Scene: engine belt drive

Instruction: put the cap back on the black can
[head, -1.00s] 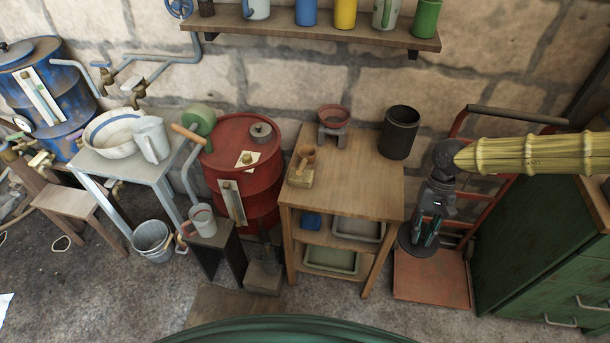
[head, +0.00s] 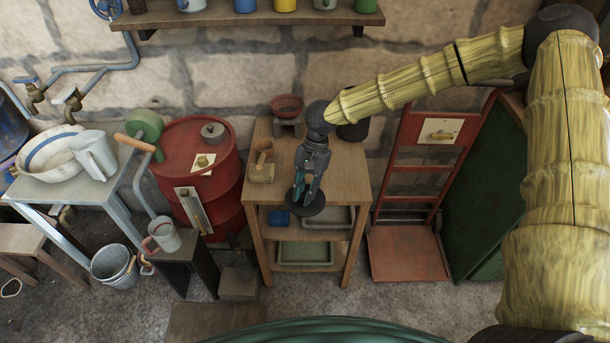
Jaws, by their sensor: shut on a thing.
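The black can (head: 355,132) stands at the back right of the wooden table (head: 345,180), and my arm hides much of it, including most of its top. My gripper (head: 301,195) points down over the table's front part, to the left of and nearer than the can. It is shut on the cap (head: 316,209), a dark round disc that hangs at its fingertips, apart from the can. How high the cap is above the table is hard to tell.
A reddish bowl on a grey stand (head: 287,108) is at the table's back left, with a wooden scoop on a block (head: 262,165) in front of it. A red drum (head: 190,150) stands left, a red hand truck (head: 410,245) right. A shelf (head: 200,15) with mugs hangs above.

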